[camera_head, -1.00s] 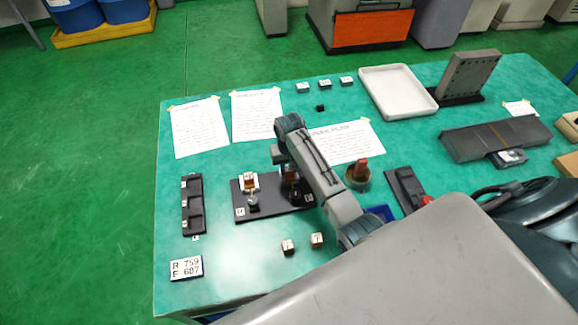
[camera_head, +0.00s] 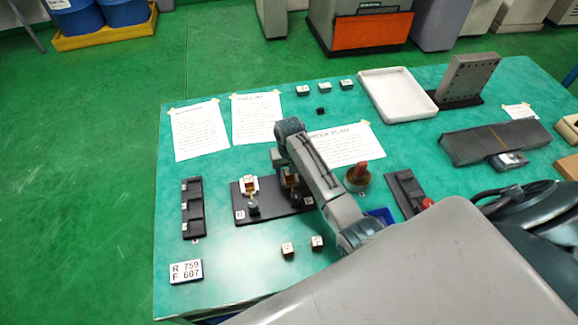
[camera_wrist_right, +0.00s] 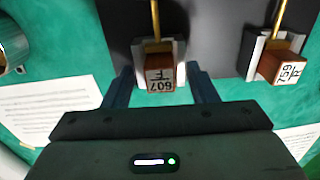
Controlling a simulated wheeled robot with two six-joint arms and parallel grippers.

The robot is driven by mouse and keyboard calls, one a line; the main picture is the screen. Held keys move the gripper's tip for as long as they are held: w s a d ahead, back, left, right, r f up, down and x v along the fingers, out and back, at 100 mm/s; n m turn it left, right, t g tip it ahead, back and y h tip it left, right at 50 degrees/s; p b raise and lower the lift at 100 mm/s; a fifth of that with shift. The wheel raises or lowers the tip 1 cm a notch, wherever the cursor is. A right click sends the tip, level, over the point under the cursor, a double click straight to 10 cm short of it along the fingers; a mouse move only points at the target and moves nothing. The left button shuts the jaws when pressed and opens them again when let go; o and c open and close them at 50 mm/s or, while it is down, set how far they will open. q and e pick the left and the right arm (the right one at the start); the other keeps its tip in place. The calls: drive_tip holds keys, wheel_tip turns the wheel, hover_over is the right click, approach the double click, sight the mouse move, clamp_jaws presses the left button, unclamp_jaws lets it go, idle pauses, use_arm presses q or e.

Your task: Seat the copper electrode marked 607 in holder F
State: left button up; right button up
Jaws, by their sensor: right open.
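In the right wrist view the copper electrode marked 607 (camera_wrist_right: 160,78) stands in a pale holder (camera_wrist_right: 151,47) on the dark plate (camera_wrist_right: 212,30). An upside-down F shows on its label. My right gripper (camera_wrist_right: 163,80) is open, with one finger on each side of this electrode and visible gaps between. In the head view the electrode (camera_head: 290,181) is partly hidden under my right arm. A second copper electrode, marked 759 and R (camera_wrist_right: 283,68), sits in the neighbouring holder; it also shows in the head view (camera_head: 250,187). My left gripper is not in view.
A card (camera_head: 186,271) reads R 759, F 607. A black slotted rack (camera_head: 192,208) lies left of the plate. Two small blocks (camera_head: 288,249) lie in front. A white tray (camera_head: 397,94) and paper sheets lie behind.

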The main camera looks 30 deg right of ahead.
wheel_tip(320, 180, up, 11)
drive_tip(key=b, duration=0.3)
drive_tip(key=shift+f, duration=0.2)
